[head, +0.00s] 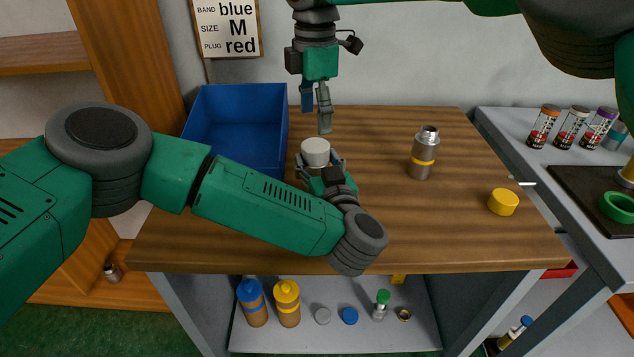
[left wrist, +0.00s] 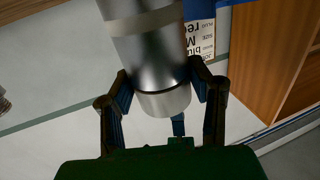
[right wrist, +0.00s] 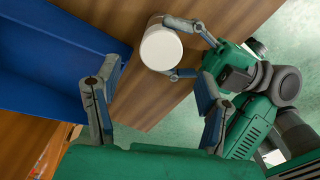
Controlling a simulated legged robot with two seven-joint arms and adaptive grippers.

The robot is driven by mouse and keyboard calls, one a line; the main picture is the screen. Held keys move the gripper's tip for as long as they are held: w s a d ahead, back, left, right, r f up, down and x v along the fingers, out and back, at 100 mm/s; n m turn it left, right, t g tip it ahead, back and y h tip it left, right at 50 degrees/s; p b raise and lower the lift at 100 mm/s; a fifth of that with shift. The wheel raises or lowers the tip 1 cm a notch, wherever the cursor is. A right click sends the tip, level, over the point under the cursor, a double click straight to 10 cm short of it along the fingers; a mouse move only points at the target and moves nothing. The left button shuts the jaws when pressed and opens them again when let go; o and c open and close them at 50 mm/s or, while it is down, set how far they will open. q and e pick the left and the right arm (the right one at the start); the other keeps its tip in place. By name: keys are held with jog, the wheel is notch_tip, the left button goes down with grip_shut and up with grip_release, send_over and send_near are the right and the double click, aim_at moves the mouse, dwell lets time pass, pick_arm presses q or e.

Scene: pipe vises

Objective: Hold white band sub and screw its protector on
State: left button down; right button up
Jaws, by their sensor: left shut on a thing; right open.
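The white band sub (left wrist: 150,57) is a metal cylinder with a pale band. It stands about upright between the fingers of my left gripper (head: 319,168), which is shut on it. A white protector (head: 315,151) sits on the sub's upper end; the left wrist view shows it (left wrist: 165,101) with a thin dark line between it and the metal. Whether it is screwed tight, I cannot tell. My right gripper (head: 316,108) is open and empty, pointing down above the protector and apart from it. The right wrist view shows the protector's round top (right wrist: 161,49) beyond its spread fingers.
A blue bin (head: 235,130) stands at the table's back left. A yellow-banded sub (head: 423,152) and a yellow cap (head: 503,201) stand on the right of the wooden table (head: 450,235). A sign (head: 227,28) hangs on the wall.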

aim_at(315, 144)
dwell(0.3)
jog(key=shift+f, duration=4)
jog(key=c, duration=1.2)
jog(key=m, duration=0.6)
jog(key=o, duration=1.3)
jog(key=shift+r, duration=0.1)
